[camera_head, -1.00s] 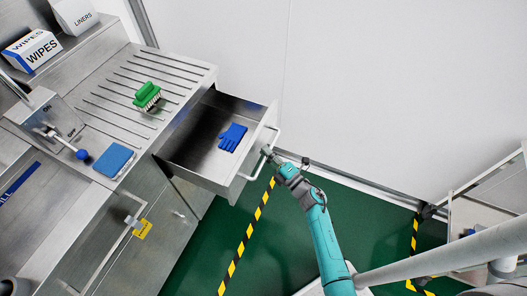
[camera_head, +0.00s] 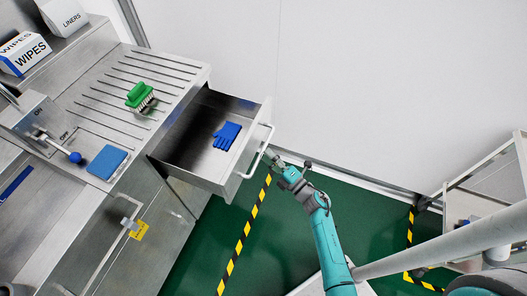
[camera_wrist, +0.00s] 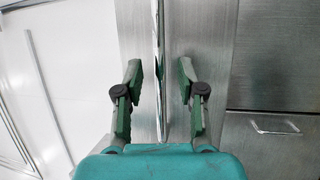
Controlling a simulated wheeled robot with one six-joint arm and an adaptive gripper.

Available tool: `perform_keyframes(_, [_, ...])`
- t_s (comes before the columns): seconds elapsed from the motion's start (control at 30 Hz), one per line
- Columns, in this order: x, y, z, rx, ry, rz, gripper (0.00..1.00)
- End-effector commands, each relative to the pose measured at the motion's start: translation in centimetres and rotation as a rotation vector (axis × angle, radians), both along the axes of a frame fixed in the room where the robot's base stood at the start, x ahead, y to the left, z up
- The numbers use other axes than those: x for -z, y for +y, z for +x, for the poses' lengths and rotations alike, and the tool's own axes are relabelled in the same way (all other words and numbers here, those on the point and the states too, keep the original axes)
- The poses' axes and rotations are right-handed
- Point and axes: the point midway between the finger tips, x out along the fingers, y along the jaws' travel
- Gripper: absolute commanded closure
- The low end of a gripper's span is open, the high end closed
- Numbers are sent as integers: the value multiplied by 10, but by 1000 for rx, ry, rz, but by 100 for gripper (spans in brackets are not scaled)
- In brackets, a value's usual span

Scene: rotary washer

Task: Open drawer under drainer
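The drawer (camera_head: 213,181) under the ribbed drainer (camera_head: 112,88) stands pulled well out, its inside visible. A blue glove (camera_head: 227,136) lies in it. Its bar handle (camera_head: 256,157) is on the front face. My gripper (camera_head: 270,154) is just outside the handle, at the drawer's front right. In the wrist view, my gripper (camera_wrist: 160,82) is open, with its green-padded fingers apart. The handle bar (camera_wrist: 160,60) runs between the fingers in that picture, with a gap on each side.
A blue-knobbed lever (camera_head: 74,157) stands left. A cart (camera_head: 485,185) is at the right. Green floor with striped tape (camera_head: 245,238) is open below the drawer.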

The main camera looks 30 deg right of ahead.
Motion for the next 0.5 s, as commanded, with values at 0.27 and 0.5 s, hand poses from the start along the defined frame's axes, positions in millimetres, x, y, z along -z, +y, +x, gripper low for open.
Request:
perform_keyframes(0.27, [11, -13, -54, 4, 2, 2, 61])
perform_keyframes(0.5, [15, -18, -76, 3, 2, 2, 61])
